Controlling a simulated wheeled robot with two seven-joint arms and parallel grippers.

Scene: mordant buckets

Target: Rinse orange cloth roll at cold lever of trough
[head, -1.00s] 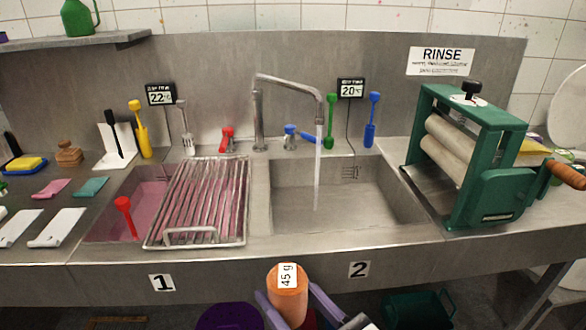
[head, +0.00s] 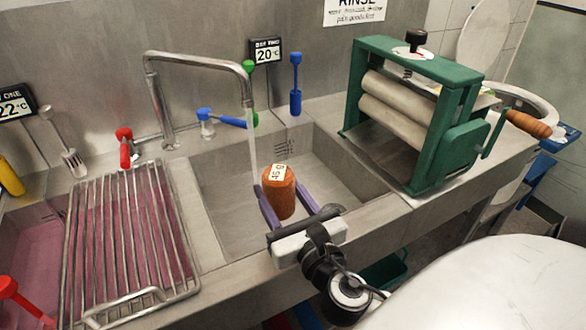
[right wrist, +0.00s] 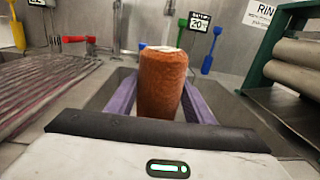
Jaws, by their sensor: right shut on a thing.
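The orange cloth roll (head: 279,200), with a white weight label on top, stands upright between the purple fingers of my right gripper (head: 281,192). The gripper is shut on it and holds it over the right basin (head: 225,215) of the trough. The roll also shows in the right wrist view (right wrist: 163,85), its surface a dark, rough orange. The cold lever (head: 226,120) is blue, and water (head: 252,145) runs from the spout (head: 247,88). The stream comes down close to the roll's left side; I cannot tell whether it touches. My left gripper is out of view.
A metal rack (head: 128,250) lies over the pink-filled left basin (head: 30,262). A red lever (head: 124,148) stands behind it. A green wringer (head: 425,115) with a wooden crank stands right of the basin. The basin's right part is free.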

